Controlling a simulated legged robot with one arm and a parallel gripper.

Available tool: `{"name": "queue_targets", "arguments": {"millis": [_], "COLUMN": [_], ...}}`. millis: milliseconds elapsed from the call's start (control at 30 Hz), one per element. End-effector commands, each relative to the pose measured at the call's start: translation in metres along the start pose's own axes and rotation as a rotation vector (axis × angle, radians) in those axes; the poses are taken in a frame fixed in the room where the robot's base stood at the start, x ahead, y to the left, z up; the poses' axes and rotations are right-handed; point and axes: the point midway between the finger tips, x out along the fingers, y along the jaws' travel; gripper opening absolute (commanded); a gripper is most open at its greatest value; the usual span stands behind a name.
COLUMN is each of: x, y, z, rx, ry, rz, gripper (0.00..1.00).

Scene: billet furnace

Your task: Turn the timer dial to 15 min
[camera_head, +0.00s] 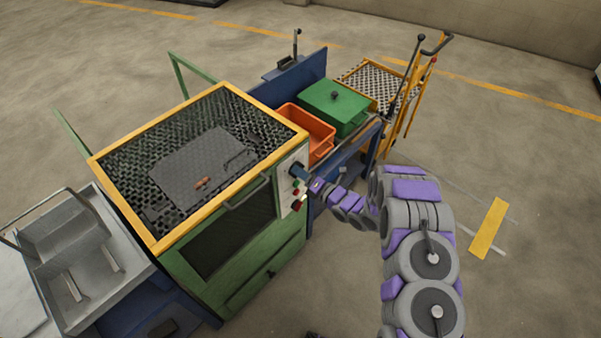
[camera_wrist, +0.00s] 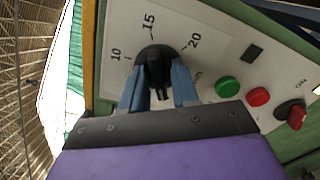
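The timer dial (camera_wrist: 155,60) is a black knob on the pale control panel, below the mark 15, with 10 to its left and 20 to its right in the wrist view. My gripper (camera_wrist: 158,75) has its two blue fingers on either side of the dial's raised grip, which fills the space between the fingertips. The dial's lower part is partly hidden by the fingers, and its pointer cannot be made out clearly. In the head view my gripper (camera_head: 303,176) reaches the panel (camera_head: 289,193) at the furnace's right front edge.
Green (camera_wrist: 227,87) and red (camera_wrist: 259,96) buttons and a red-handled switch (camera_wrist: 291,114) sit right of the dial. The green furnace (camera_head: 240,262) has a yellow-rimmed mesh top. An orange bin (camera_head: 318,130) and green box (camera_head: 333,106) stand behind. Floor at right is mostly clear.

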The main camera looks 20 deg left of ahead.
Motion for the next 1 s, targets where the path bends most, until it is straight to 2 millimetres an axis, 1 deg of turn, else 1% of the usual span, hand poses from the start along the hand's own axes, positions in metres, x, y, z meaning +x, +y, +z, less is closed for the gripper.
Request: {"name": "queue_targets", "arguments": {"millis": [33,200,267,667,867,1000], "x": [-0.0004,-0.0018,-0.0021,-0.0039,-0.0045,-0.0051], "y": [-0.0002,-0.0005,-0.0009,-0.0025,-0.0027,-0.0031], "z": [0.0004,0.0014,0.0016,0.0036,0.0043,0.0056], "rx": [0.0,0.001,0.001,0.033,0.13,0.238], "ry": [0.0,-0.002,-0.002,-0.006,-0.007,-0.009], "rz": [0.0,0.0,-0.001,-0.004,-0.005,-0.006], "gripper": [0.21,0.05,0.0,0.0,0.0,0.0]}}
